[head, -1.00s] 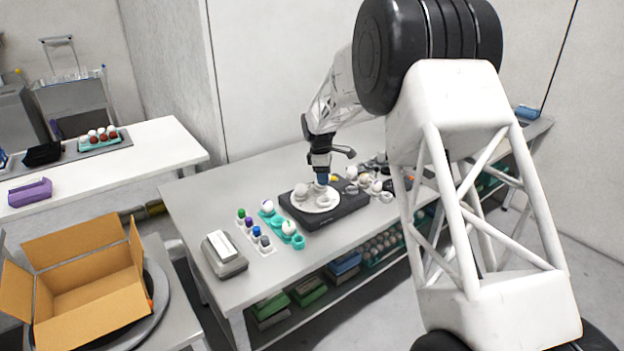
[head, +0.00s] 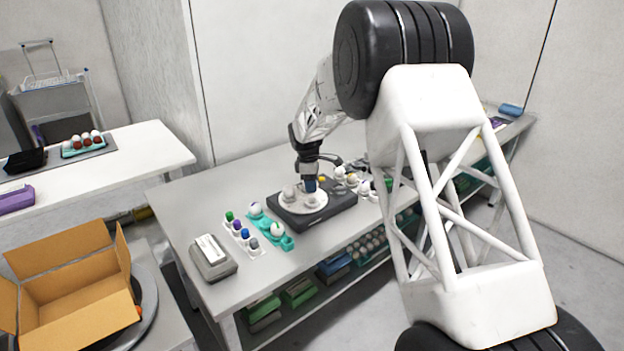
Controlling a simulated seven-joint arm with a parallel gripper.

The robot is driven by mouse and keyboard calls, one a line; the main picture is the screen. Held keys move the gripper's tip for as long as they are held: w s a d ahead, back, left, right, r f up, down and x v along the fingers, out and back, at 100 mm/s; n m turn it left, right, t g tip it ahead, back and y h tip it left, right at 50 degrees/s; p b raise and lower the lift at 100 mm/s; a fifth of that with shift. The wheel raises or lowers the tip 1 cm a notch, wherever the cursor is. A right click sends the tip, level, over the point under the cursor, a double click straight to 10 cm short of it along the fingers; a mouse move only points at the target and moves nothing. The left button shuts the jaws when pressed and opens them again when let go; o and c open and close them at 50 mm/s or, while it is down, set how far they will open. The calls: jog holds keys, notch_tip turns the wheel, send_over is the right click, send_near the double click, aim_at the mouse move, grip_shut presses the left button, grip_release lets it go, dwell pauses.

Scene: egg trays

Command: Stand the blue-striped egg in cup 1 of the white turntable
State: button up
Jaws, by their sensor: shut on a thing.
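The white turntable (head: 291,207) is a round disc on a dark base on the grey bench, with pale cups on it. My gripper (head: 310,188) points down over the disc, right of its middle, with blue at its fingertips. It is shut on the egg, which is mostly hidden by the fingers and too small to show its stripes. I cannot tell whether the egg touches a cup, and the cup numbers are not readable. A pale rounded shape (head: 288,192) stands on the left part of the disc.
A teal tray (head: 287,243) with white eggs and a white rack (head: 257,251) of coloured pieces stand left of the turntable. A grey device (head: 213,260) is at the bench's left end. Several pale eggs and cups crowd the right side. Bare bench lies behind the turntable.

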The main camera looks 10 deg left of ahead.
jog(key=shift+f, duration=1.75)
jog(key=shift+f, duration=0.6)
dwell(0.9)
jog(key=o, duration=0.7)
jog(key=shift+r, duration=0.1)
jog(key=shift+a+r, duration=0.25)
jog(key=shift+r, duration=1.65)
jog(key=shift+a+r, duration=0.2)
jog(key=shift+r, duration=1.65)
jog(key=shift+r, duration=0.1)
jog(key=shift+r, duration=1.05)
